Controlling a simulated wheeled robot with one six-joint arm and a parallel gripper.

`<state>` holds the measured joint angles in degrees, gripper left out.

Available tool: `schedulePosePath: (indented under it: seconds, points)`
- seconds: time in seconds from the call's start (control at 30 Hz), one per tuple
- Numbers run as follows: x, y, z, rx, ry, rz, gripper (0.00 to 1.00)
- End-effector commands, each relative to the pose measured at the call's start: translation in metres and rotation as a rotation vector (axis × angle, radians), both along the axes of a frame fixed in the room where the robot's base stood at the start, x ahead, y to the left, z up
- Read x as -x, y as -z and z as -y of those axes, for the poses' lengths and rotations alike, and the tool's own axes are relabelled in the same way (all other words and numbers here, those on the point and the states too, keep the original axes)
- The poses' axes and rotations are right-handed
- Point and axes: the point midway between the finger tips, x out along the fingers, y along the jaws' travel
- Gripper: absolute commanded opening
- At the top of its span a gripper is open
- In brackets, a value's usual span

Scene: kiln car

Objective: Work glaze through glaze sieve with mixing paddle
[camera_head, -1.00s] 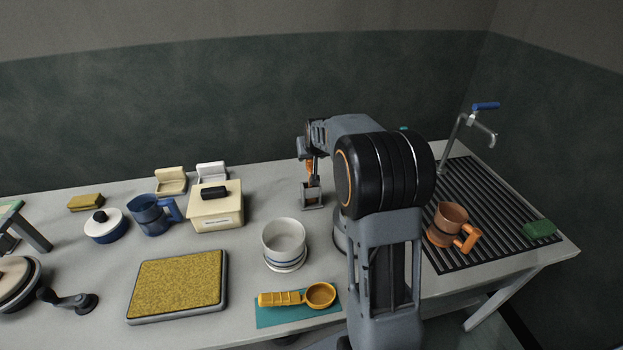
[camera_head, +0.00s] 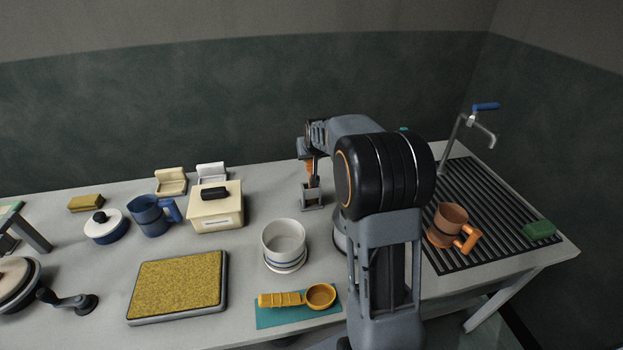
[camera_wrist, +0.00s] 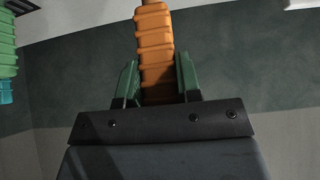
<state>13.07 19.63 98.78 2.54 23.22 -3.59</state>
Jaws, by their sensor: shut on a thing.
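My gripper (camera_wrist: 158,85) is shut on an orange ribbed handle (camera_wrist: 155,45), which I take to be the mixing paddle's. In the head view the orange handle (camera_head: 309,167) shows small at the back of the table, above a small grey stand (camera_head: 312,197). Whether it touches the stand I cannot tell; the paddle's far end is not clear. A white pot with blue bands (camera_head: 284,243) stands in front of my arm. An orange round-headed tool with a ribbed handle (camera_head: 319,295) lies on a teal mat (camera_head: 270,317); I cannot tell which thing is the glaze sieve. No glaze is discernible.
A cream lidded box (camera_head: 215,212), blue mug (camera_head: 148,215) and lidded pot (camera_head: 104,230) stand left. A yellow-topped tray (camera_head: 178,284) lies at the front. Right, a copper-coloured mug (camera_head: 447,226) and green block (camera_head: 540,229) sit on a slatted rack below a tap (camera_head: 455,135).

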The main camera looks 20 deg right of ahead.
Motion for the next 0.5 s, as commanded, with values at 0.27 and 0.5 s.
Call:
schedulePosePath:
  seconds: [0.27,0.5]
  points:
    - [0.000,-0.010,0.000,0.000,0.000,0.002,0.00]
    - [0.000,-0.020,0.000,0.000,0.000,0.002,0.00]
